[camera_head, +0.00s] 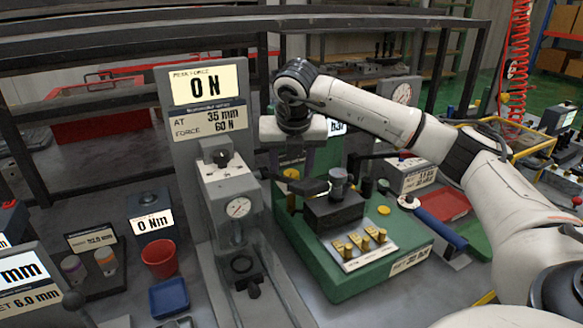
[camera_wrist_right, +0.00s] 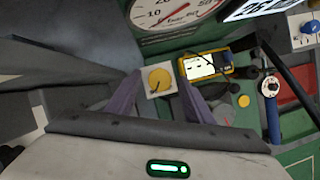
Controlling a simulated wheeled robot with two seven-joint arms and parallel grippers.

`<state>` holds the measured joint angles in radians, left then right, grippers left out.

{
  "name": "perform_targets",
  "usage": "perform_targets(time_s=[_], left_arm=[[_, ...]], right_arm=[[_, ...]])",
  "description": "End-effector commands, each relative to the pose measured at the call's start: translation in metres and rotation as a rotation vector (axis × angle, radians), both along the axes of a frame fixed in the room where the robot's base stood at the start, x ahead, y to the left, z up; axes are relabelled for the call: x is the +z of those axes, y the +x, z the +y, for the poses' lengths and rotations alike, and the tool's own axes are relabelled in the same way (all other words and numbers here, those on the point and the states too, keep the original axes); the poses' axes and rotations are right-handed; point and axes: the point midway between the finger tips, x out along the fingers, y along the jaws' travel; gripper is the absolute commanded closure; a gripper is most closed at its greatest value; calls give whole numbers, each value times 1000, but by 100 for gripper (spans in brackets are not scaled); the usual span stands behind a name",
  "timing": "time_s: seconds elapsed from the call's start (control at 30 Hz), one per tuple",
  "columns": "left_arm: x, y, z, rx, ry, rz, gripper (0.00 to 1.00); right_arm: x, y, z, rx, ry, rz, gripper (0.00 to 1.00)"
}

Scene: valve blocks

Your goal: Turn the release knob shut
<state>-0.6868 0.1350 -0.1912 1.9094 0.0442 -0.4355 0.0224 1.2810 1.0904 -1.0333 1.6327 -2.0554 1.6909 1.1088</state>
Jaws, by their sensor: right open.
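The release knob looks to be the round yellow knob (camera_wrist_right: 159,79) on a pale square plate, with a dark mark on its face, in the right wrist view. My right gripper (camera_wrist_right: 158,97) is open, with one finger on each side of the knob in that view. I cannot tell whether the fingers touch it. In the head view my right gripper (camera_head: 293,160) points down over the back left of the green valve block (camera_head: 345,285). A yellow round part (camera_head: 291,174) shows just below the fingers there. My left gripper is not in view.
A grey force stand (camera_head: 238,207) reading 0 N stands close left of my right gripper. A blue-handled tool (camera_head: 440,228) lies to the right. A red cup (camera_head: 159,258) and blue tray (camera_head: 169,298) stand at the left.

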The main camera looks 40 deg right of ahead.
Motion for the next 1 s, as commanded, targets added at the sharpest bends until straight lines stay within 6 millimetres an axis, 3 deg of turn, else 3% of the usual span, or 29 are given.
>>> perform_targets(time_s=[0.17,0.4,0.73,1.0], left_arm=[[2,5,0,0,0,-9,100],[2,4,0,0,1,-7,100],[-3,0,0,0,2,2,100],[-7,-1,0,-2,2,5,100]], right_arm=[[0,0,0,0,-1,1,52],[0,0,0,0,-1,1,93],[0,-1,-1,40,-1,1,93],[-1,-1,-3,206,-1,0,93]])
